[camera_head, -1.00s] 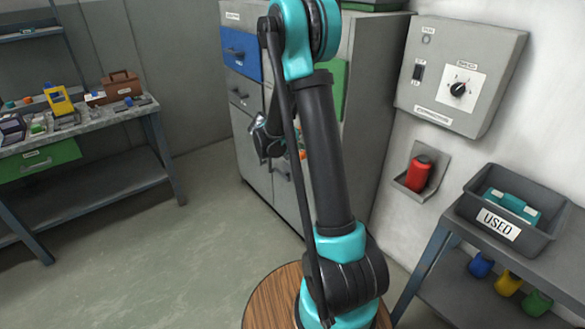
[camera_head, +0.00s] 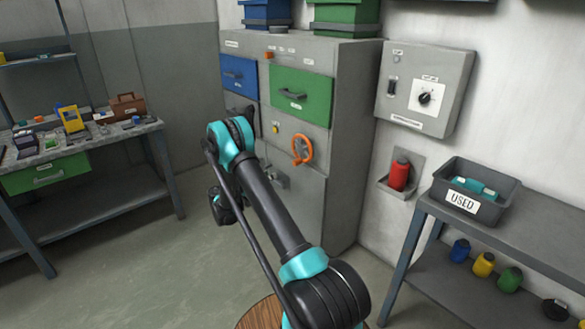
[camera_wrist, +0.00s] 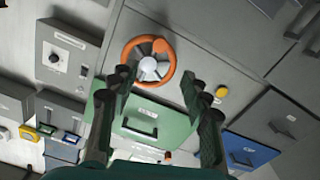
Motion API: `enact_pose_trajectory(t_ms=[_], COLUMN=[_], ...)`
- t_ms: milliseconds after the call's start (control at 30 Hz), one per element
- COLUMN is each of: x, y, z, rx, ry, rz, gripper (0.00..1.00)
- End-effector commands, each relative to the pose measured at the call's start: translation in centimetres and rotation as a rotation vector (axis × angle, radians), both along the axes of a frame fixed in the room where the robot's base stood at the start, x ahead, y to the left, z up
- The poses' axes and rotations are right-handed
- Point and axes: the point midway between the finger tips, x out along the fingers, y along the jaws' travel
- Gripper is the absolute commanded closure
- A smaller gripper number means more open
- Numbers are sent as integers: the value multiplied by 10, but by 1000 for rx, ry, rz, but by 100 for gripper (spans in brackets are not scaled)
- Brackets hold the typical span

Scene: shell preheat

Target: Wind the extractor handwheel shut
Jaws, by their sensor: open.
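The extractor handwheel has an orange rim (camera_head: 295,152) and sits on the front of the grey cabinet, below the green drawer, in the head view. In the wrist view its orange rim (camera_wrist: 171,64) and pale hub show beyond the fingertips, near the top middle. My gripper (camera_wrist: 158,84) is open and empty, its two dark fingers apart on either side of the view. The fingers appear short of the wheel, with no contact visible.
The grey cabinet has a blue drawer (camera_head: 239,77), a green drawer (camera_head: 301,97) and a small yellow knob (camera_head: 276,129) near the wheel. A control box (camera_head: 424,90) and a red bottle (camera_head: 399,175) are on the right wall. A workbench (camera_head: 92,150) stands left; the floor between is clear.

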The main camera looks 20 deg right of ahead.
Motion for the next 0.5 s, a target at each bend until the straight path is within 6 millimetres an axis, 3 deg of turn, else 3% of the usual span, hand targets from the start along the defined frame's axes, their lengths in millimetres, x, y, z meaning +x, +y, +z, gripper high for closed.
enact_pose_trajectory(t_ms=[167,500], x=[6,29], y=[-20,-82], z=[0,0], rx=[0,1], ry=[0,1], rz=[-3,-3], gripper=[53,53])
